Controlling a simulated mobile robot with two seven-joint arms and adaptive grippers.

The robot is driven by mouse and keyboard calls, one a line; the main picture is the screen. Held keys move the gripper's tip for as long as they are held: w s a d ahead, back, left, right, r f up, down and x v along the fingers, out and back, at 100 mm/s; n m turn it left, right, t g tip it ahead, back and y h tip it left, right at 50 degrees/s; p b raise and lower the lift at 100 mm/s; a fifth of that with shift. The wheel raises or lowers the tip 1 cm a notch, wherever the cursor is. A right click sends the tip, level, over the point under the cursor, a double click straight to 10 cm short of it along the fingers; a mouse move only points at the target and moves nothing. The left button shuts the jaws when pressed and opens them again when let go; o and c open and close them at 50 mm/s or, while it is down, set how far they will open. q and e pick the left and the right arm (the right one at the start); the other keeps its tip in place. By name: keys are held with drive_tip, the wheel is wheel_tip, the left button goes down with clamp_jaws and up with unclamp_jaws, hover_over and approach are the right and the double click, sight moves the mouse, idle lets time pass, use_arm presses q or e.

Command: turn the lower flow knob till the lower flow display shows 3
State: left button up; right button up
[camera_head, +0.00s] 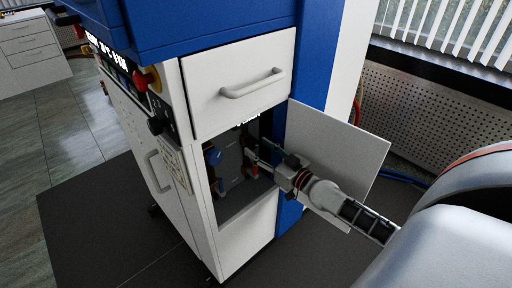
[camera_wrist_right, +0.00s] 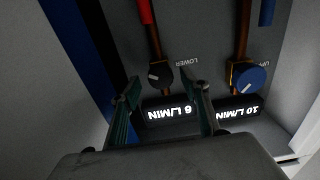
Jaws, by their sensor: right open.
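The lower flow knob (camera_wrist_right: 160,75) is a dark round knob with a pale pointer mark, under the label LOWER in the right wrist view, which is upside down. The lower flow display (camera_wrist_right: 168,114) glows white and reads 6 L/MIN. My right gripper (camera_wrist_right: 161,88) is open, with its two fingers on either side of the lower knob; I cannot tell whether they touch it. In the head view my right gripper (camera_head: 254,164) reaches into the open cabinet compartment and hides the lower knob. My left gripper is not in view.
The blue upper flow knob (camera_wrist_right: 248,78) stands beside the lower one, with its display (camera_wrist_right: 238,112) reading 10 L/MIN. A closed drawer (camera_head: 240,83) is above the compartment.

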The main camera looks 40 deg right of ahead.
drive_tip(key=shift+w+a, duration=0.15)
drive_tip(key=shift+w, duration=0.75)
drive_tip(key=c, duration=1.1)
